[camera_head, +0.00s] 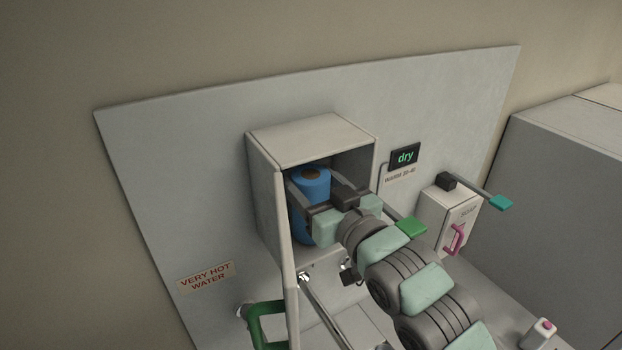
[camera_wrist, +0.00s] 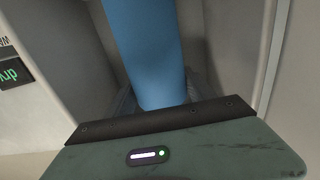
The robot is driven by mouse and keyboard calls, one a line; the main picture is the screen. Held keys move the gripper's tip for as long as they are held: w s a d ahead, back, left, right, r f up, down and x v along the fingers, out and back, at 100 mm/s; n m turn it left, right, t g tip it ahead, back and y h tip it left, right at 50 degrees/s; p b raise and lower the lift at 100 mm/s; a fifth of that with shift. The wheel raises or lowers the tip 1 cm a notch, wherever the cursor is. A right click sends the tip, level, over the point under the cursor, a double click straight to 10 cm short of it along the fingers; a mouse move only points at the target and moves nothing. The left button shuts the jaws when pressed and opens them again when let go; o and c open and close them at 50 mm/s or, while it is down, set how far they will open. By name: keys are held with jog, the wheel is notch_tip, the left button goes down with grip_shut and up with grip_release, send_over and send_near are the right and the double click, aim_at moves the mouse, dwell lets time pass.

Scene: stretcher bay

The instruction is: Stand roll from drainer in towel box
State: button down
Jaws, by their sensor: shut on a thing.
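The blue roll (camera_head: 315,182) stands upright inside the open-fronted towel box (camera_head: 262,190) on the wall panel. A brown core shows at its top. My gripper (camera_head: 320,190) reaches into the box from the front, with one finger on each side of the roll, shut on it. In the wrist view the roll (camera_wrist: 148,50) fills the middle, between the grey box walls, and my fingers show beside its near end. Whether the roll's base touches the box floor is hidden. The drainer cannot be made out for certain.
The box's door (camera_head: 290,290) seems to hang open at the left front. A soap dispenser (camera_head: 447,218) with a teal-tipped lever (camera_head: 500,203) is right of the box. A "dry" display (camera_head: 405,157) is near its right wall. A green handle (camera_head: 262,325) is below.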

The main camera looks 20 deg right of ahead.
jog(key=shift+f, duration=0.2)
jog(key=shift+f, duration=0.15)
jog(key=shift+c, duration=1.8)
grip_release()
jog(key=shift+r, duration=0.25)
jog(key=s+d+b, duration=0.1)
jog(key=s+b, duration=0.1)
jog(key=s, duration=1)
jog(key=shift+d, duration=0.25)
jog(key=shift+w, duration=0.1)
